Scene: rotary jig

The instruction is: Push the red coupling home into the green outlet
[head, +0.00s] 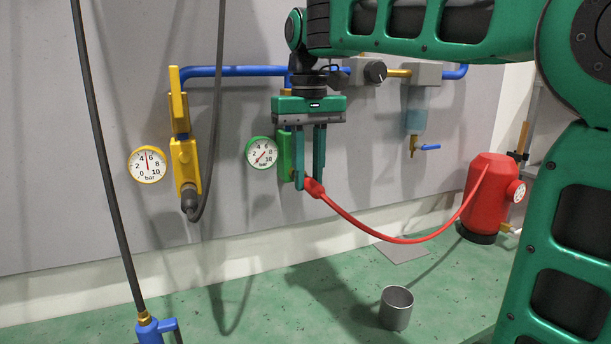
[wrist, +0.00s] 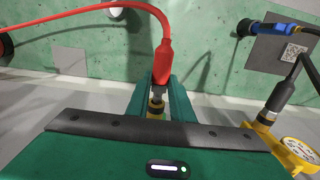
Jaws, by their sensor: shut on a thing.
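The red coupling (head: 314,188) sits between the fingertips of my gripper (head: 311,185), which is shut on it. In the wrist view the coupling (wrist: 163,63) lies between the fingers (wrist: 158,98), its grey metal end in line with a brass fitting (wrist: 156,107). I cannot tell whether the two are fully joined. The green outlet (head: 284,157) is on the wall, partly hidden behind my left finger. Its round gauge (head: 262,153) has its needle pointing to the lower left. A red hose (head: 385,236) runs from the coupling to a red tank (head: 487,190).
A yellow outlet (head: 185,160) with a dark hose plugged in below and a gauge (head: 148,165) stands left. A blue-ended hose (head: 152,328) hangs in front. A blue pipe (head: 235,71) runs above. A metal cup (head: 396,308) stands on the floor.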

